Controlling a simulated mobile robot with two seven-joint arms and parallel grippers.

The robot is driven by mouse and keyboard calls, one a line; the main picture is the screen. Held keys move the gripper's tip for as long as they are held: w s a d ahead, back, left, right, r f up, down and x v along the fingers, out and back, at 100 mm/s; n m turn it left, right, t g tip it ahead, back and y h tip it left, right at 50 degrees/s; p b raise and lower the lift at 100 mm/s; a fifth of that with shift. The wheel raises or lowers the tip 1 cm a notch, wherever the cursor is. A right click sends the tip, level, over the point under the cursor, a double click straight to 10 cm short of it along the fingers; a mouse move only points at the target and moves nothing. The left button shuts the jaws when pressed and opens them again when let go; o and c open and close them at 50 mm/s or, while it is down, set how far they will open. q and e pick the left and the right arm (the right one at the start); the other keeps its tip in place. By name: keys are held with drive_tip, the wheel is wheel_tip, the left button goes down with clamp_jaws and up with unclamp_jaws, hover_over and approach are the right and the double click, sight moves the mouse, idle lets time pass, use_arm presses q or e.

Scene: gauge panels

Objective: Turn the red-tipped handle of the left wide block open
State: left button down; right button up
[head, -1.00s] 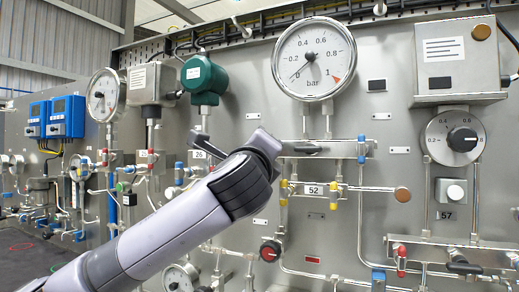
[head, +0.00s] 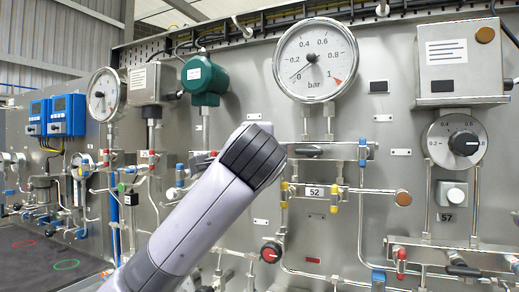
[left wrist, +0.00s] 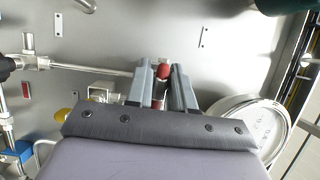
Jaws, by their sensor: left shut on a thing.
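The left wide block (head: 330,150) is a silver bar under the big pressure gauge, with a blue-tipped handle (head: 363,150) at its right end. Its left end is hidden behind my left arm in the head view. In the left wrist view, the red-tipped handle (left wrist: 163,72) shows as a rounded red tip between the two grey fingers of my left gripper (left wrist: 163,85). The gripper is shut on this handle. My left gripper is hidden behind my arm in the head view. My right gripper is in neither view.
The big gauge (head: 315,60) stands above the block and shows near the fingers in the left wrist view (left wrist: 250,130). Yellow-tipped handles (head: 334,200) and pipes lie below. A second wide block (head: 435,252) with a red handle (head: 402,255) is at the lower right.

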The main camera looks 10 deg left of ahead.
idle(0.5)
use_arm(q)
drive_tip(key=c, duration=1.2)
unclamp_jaws()
drive_tip(key=shift+o, duration=0.2)
drive_tip(key=shift+s, duration=0.1)
drive_tip(key=s+d+b, duration=0.1)
drive_tip(key=s+b, duration=0.1)
drive_tip(key=s, duration=0.5)
drive_tip(key=shift+d, duration=0.2)
drive_tip(key=shift+w, duration=0.1)
